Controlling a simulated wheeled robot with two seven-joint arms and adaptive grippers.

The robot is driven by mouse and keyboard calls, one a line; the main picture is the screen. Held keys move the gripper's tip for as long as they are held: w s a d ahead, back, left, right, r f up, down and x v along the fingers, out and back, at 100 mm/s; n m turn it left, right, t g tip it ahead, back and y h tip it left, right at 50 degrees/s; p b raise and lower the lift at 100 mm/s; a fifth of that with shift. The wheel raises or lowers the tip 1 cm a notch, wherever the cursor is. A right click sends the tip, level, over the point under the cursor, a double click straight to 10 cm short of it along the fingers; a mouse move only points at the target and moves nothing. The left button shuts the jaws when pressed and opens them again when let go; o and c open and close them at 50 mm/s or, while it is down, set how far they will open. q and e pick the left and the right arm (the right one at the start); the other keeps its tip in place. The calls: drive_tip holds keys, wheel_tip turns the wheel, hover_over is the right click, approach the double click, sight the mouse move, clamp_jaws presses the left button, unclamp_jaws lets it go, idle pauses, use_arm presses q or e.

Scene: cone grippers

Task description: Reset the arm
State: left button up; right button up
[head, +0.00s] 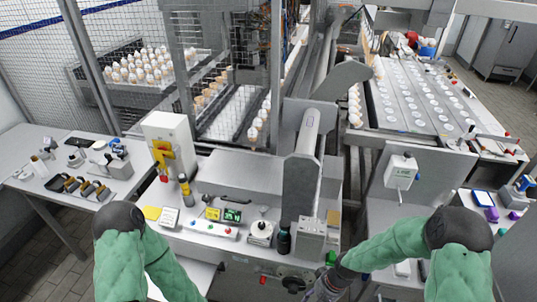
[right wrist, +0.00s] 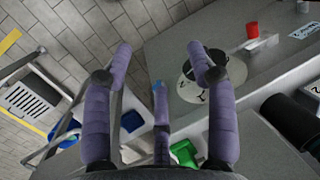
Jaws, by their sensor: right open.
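My right arm, in a green sleeve, reaches in from the right of the head view. Its gripper (head: 322,290) is at the bottom edge, in front of the machine's front panel, and partly cut off. In the right wrist view the purple-padded fingers of this gripper (right wrist: 159,50) are spread apart, with nothing held between them. A third finger shows lower between them. My left arm's green forearm (head: 170,272) runs out of the bottom of the head view, so its gripper is hidden.
A black knob on a pale dial (right wrist: 206,66) and a red button (right wrist: 253,30) are close to the right fingers. The machine's worktop (head: 195,240) carries bottles and small boxes. A side table (head: 60,210) stands left. A blue container (right wrist: 62,128) and green object (right wrist: 184,152) lie below.

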drive_tip(key=s+a+f+t+b, duration=0.1)
drive_tip(key=s+a+f+b, duration=0.3)
drive_tip(key=s+f, duration=0.5)
wheel_tip(320, 180, down, 3)
drive_tip(key=shift+s+a+r+y, duration=0.15)
drive_tip(key=shift+a+y, duration=0.25)
drive_tip(key=shift+a, duration=0.5)
